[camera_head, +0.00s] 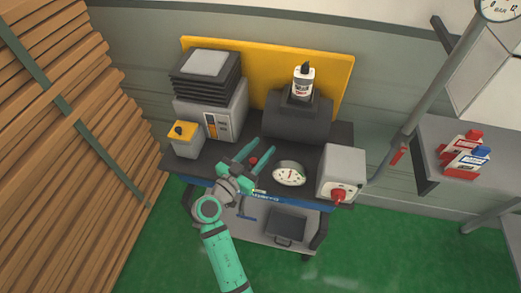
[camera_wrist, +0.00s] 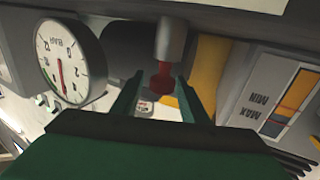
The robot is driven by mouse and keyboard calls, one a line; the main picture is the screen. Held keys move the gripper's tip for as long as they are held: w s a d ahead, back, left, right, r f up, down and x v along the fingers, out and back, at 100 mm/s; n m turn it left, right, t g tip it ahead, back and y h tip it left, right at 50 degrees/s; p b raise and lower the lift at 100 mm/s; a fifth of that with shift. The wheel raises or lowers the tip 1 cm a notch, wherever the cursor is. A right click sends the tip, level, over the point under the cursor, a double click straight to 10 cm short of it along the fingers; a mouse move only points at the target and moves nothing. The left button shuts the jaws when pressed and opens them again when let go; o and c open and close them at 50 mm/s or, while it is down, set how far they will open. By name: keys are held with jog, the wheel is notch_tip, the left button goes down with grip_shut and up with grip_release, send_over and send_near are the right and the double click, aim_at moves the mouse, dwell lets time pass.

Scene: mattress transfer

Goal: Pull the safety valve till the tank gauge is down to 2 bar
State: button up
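The red valve knob (camera_wrist: 161,79) hangs on a grey cylindrical stem in the wrist view. It also shows as a small red spot (camera_head: 253,160) in the head view. My gripper (camera_head: 256,161) is open, its green fingers (camera_wrist: 160,90) on either side of the knob, with gaps that look clear of it. A round white gauge (camera_head: 289,173) marked BAR lies to the right of my gripper on the bench. In the wrist view the gauge (camera_wrist: 70,62) appears upside down, its red needle around mid-scale; the exact value is hard to read.
A grey box with a red knob (camera_head: 338,186) stands right of the gauge. A MIN/MAX level panel (camera_wrist: 284,104) is close on the right in the wrist view.

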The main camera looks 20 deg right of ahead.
jog(key=v, duration=1)
jog(key=shift+s+a, duration=0.2)
jog(key=shift+a, duration=0.15)
dwell(0.4)
